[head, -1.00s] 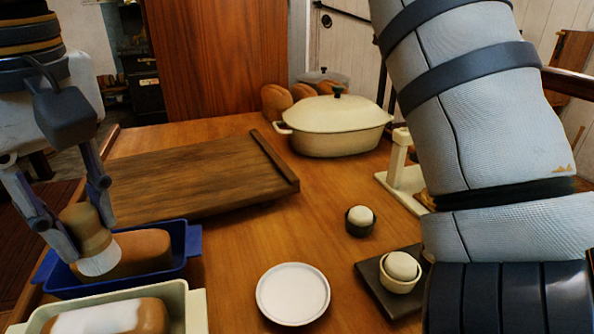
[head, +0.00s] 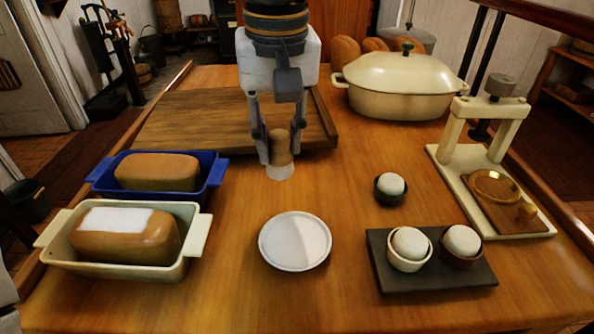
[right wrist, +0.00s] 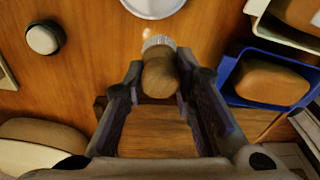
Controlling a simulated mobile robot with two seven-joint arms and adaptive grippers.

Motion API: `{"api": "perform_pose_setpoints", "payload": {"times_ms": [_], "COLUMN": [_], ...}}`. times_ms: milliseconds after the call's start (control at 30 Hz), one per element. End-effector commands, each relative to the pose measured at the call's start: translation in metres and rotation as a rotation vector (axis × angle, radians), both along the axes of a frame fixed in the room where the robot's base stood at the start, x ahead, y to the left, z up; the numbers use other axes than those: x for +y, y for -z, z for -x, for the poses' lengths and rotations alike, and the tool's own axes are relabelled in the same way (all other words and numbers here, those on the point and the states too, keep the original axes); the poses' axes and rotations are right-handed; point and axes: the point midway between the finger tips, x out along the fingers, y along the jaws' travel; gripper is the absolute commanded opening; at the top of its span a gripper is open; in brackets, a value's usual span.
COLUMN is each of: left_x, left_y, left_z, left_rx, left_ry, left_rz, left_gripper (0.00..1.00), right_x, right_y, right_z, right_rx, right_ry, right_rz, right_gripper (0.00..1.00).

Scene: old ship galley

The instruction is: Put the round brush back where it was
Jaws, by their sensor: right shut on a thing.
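The round brush (head: 281,170) has a light wooden handle and short pale bristles. My right gripper (head: 280,147) is shut on its handle, between the plate and the wooden board. The bristles point down; I cannot tell whether they touch the table. In the right wrist view the brush (right wrist: 160,72) sits between the fingers of my right gripper (right wrist: 160,82), bristles towards the white plate (right wrist: 153,6). In the head view the round plate (head: 294,262) lies empty in front of the brush. My left gripper is not in view.
A blue loaf pan (head: 216,172) and a cream loaf pan (head: 193,250) stand left, each holding a loaf. A dark slab (head: 440,281) with two dough cups is at right, near a single cup (head: 390,198). Behind are a board (head: 190,110), a lidded pot (head: 400,98) and a press (head: 448,165).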

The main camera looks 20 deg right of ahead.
Motion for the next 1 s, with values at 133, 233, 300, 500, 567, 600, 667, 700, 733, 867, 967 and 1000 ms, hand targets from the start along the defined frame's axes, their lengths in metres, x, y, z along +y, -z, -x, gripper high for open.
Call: {"api": "perform_pose_setpoints", "payload": {"times_ms": [133,233,300,500,567,600,667,700,733,867,967,1000], "left_x": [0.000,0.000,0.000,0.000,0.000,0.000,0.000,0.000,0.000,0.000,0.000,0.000], "left_y": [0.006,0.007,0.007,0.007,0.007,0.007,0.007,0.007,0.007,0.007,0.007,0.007], "left_z": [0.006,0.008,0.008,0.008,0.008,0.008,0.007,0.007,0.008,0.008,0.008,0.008], "left_rx": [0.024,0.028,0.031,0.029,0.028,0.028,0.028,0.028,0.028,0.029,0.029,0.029], "left_ry": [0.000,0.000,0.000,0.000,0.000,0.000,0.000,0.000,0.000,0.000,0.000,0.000], "left_rz": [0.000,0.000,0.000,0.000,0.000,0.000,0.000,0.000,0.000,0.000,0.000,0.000], "left_gripper": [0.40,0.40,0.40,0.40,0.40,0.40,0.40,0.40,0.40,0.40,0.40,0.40], "right_x": [-0.016,-0.022,-0.025,-0.029,-0.028,-0.028,-0.028,-0.028,-0.028,-0.028,-0.028,-0.028], "right_y": [0.039,0.050,0.057,0.089,0.092,0.092,0.092,0.092,0.092,0.095,0.095,0.095], "right_z": [-0.024,-0.032,-0.037,-0.041,-0.041,-0.041,-0.041,-0.041,-0.041,-0.041,-0.041,-0.041], "right_rx": [0.011,0.008,0.007,0.004,0.002,0.001,0.001,0.001,0.002,0.003,0.002,0.003], "right_ry": [0.001,0.000,0.000,-0.001,-0.001,-0.001,0.000,0.000,0.000,0.001,0.002,0.001], "right_rz": [0.001,0.001,0.000,0.002,0.000,0.000,-0.001,-0.001,0.000,0.000,0.000,0.000], "right_gripper": [0.03,0.03,0.03,0.03,0.03,0.03,0.03,0.03,0.03,0.03,0.39,0.45]}}
